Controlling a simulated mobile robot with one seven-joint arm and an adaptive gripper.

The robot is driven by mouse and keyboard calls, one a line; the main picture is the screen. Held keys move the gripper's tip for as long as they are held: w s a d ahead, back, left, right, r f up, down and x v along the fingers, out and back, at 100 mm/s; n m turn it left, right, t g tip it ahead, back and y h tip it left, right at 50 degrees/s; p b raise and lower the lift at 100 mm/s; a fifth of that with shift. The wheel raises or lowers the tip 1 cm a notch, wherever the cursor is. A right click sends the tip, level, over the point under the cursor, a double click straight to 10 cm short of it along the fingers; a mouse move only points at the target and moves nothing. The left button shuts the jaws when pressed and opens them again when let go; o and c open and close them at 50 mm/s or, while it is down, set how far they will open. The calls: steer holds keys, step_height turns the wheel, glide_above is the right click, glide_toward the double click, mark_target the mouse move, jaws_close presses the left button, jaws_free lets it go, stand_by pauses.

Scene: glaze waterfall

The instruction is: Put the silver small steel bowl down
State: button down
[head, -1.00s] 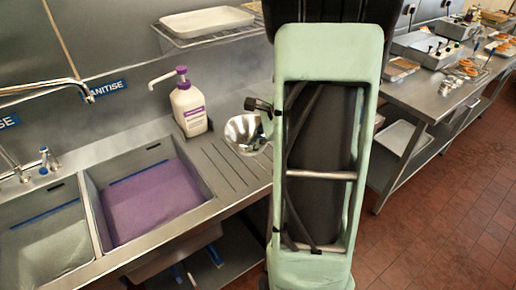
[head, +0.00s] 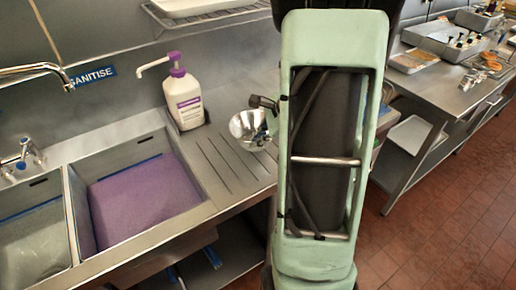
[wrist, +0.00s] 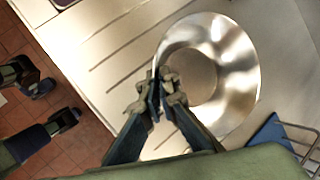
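The silver small steel bowl (head: 245,126) shows in the head view just left of my arm, over the right part of the grooved drainboard. In the wrist view the shiny bowl (wrist: 236,62) fills the upper right, its opening towards the camera. My gripper (wrist: 158,94) has its two fingers close together on the bowl's near left rim, shut on it. I cannot tell whether the bowl's base touches the steel or hangs a little above it.
A white pump bottle (head: 184,100) with a purple top stands left of the bowl, at the back. A sink (head: 72,205) with purple liquid lies further left. The grooved drainboard (head: 222,180) between is clear. A steel table (head: 440,95) with trays stands at the right.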

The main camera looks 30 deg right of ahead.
steer(key=shift+w+d+f+b, duration=0.1)
steer(key=shift+f+b, duration=0.35)
steer(key=shift+f, duration=0.05)
steer(key=f+b, duration=0.2)
steer(key=shift+w+d+f, duration=0.1)
steer(key=shift+w+f, duration=0.1)
steer(key=shift+f, duration=0.2)
steer(key=shift+s+f, duration=0.1)
steer(key=shift+f+b, duration=0.15)
steer(key=shift+b, duration=0.2)
steer(key=c, duration=2.2)
jaws_free()
steer(key=shift+o, duration=0.2)
steer(key=shift+r, duration=0.2)
